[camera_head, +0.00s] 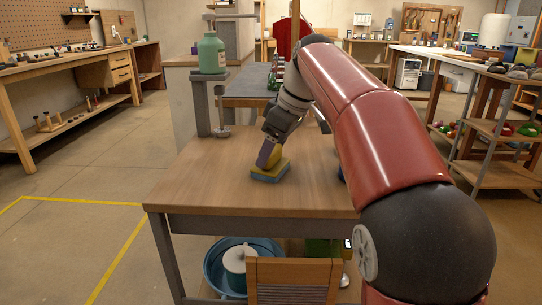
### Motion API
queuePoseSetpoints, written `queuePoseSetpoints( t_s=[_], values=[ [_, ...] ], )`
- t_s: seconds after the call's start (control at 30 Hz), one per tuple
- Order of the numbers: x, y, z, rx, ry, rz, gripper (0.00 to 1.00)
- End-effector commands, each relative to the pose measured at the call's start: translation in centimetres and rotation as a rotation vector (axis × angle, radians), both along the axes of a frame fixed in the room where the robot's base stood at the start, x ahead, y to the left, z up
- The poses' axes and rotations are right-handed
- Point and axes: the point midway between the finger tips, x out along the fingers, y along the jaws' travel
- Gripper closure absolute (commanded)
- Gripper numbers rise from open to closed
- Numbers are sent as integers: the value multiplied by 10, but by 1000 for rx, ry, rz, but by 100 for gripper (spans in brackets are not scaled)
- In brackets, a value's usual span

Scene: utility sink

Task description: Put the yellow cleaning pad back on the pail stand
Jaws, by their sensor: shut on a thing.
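My gripper (268,155) is low over the wooden table, pointing down, and shut on the yellow cleaning pad (281,166). The pad is at the fingertips, directly above a blue pad (269,179) lying flat on the table. A purple piece shows at the gripper's end; I cannot tell whether it is a finger or another pad. Whether the yellow pad touches the blue one is unclear. No pail stand can be identified with certainty; a white pail (236,261) sits in a blue tub (214,272) under the table.
The wooden table top (200,185) is clear at its left and front. A green bottle (211,53) stands on a grey post at the back left. A slatted wooden piece (294,278) is in front, below the table. My red arm hides the table's right side.

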Motion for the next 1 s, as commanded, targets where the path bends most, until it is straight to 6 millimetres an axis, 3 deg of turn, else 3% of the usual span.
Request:
queuePoseSetpoints(
  t_s=[0.03, 0.07, 0.23, 0.5, 0.63, 1.0],
  values=[
    [0, 0, -3, -4, 9, 2, 56],
    [0, 0, -3, -4, 10, 2, 34],
    [0, 0, -3, -4, 8, 1, 13],
    [0, 0, -1, -2, 7, 1, 13],
    [-2, -4, 9, -3, 6, 0, 13],
    [-13, -30, 81, -3, 4, -1, 13]
  ],
)
